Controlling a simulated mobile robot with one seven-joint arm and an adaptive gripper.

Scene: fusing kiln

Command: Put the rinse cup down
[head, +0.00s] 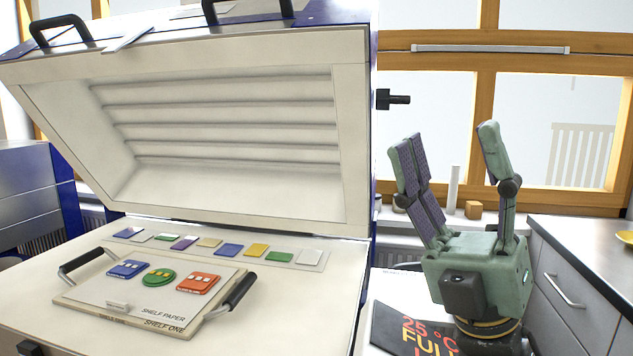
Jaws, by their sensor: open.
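My gripper (445,150) stands upright at the right in the head view, with its fingers spread wide apart and pointing up. It is open and nothing shows between its fingers. I cannot make out a rinse cup for certain in this view.
The kiln (365,110) stands left of my gripper with its lid raised. A handled board (90,290) with three colored pieces lies in front of a row of glass samples (312,258). A drawer cabinet (575,265) stands at right, a dark sign (385,325) below my gripper.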

